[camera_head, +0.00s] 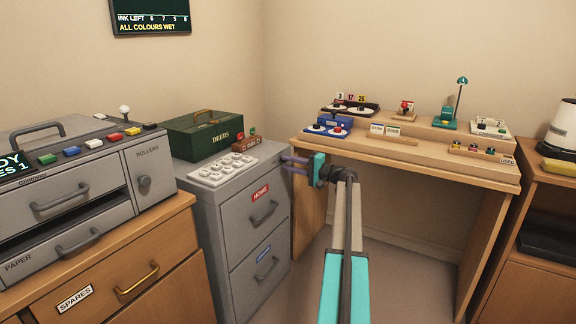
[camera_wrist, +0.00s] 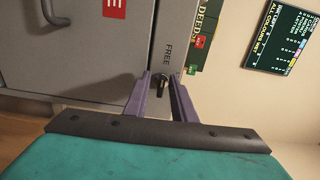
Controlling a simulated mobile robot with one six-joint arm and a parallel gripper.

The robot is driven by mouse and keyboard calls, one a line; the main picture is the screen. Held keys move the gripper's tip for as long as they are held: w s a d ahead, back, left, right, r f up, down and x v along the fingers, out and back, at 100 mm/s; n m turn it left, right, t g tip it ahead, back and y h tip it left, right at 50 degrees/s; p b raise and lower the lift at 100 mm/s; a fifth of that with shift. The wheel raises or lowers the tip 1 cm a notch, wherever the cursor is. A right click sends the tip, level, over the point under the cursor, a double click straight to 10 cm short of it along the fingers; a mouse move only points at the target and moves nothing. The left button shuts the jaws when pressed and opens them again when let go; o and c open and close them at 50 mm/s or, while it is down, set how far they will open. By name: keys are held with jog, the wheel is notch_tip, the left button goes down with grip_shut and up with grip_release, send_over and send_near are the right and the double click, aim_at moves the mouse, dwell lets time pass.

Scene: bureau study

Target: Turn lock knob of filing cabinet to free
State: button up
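The grey filing cabinet (camera_head: 238,225) stands in the middle left of the head view, with two handled drawers labelled in red and blue. In the wrist view its front (camera_wrist: 75,65) fills the left, turned sideways. A strip on it reads FREE (camera_wrist: 168,55). A small dark lock knob (camera_wrist: 163,86) shows below that word, between my fingertips. My gripper (camera_head: 286,164) is at the cabinet's upper right front edge in the head view, which hides the knob there. In the wrist view its two purple fingers (camera_wrist: 161,80) are apart, one either side of the knob; contact is unclear.
A green DEEDS box (camera_head: 205,133) and a white keypad (camera_head: 227,165) lie on the cabinet top. A wooden desk (camera_head: 400,159) with several small devices stands right of my arm. A grey printer (camera_head: 75,180) on a wooden cabinet is at the left. Floor shows under the desk.

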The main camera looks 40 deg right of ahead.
jog(key=shift+r, duration=0.1)
jog(key=shift+d, duration=0.1)
jog(key=p+v, duration=0.3)
jog(key=v, duration=1.1)
dwell(0.6)
